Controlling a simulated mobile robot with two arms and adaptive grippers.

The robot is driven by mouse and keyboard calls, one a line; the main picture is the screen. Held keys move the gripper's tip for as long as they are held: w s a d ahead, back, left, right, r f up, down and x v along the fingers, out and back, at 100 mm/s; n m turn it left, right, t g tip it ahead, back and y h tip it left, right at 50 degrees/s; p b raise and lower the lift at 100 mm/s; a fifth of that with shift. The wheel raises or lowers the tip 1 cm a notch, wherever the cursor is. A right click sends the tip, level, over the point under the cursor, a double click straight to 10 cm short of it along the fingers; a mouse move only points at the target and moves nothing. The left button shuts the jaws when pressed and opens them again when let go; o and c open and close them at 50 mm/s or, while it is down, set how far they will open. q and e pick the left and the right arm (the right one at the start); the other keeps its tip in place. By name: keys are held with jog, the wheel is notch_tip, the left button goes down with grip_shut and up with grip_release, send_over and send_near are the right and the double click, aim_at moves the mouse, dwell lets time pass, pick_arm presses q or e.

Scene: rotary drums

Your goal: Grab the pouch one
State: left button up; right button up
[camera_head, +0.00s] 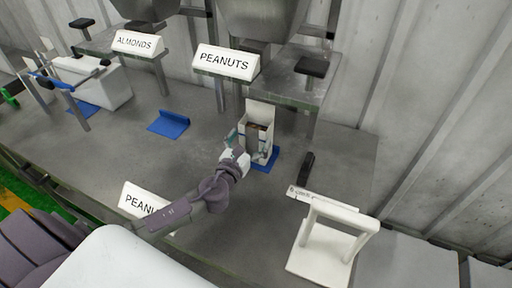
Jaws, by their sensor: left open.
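An upright, open-topped white pouch (260,111) stands on a blue mat (268,163) in front of the PEANUTS sign. Something brown shows inside its top. My left gripper (246,145) is at the near side of the pouch, its fingers open around the lower front. Whether the fingers touch it I cannot tell. My gripper hides part of the pouch's near face. My right gripper is not in view.
PEANUTS (226,62) and ALMONDS (138,43) signs sit on the raised ledge behind. Another blue mat (169,124) lies bare to the left. A white stand (324,250) is at the front right, and a white box (104,88) is at the far left.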

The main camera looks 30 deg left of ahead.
aim_at(252, 136)
pick_arm(q)
jog(key=w, duration=0.4)
jog(key=shift+a+r, duration=0.15)
jog(key=shift+w, duration=0.15)
jog(key=shift+c, duration=0.8)
jog(key=c, duration=1.3)
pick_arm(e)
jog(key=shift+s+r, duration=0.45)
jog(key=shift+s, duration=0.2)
pick_arm(q)
jog(key=shift+r+p, duration=0.1)
jog(key=shift+p, duration=0.2)
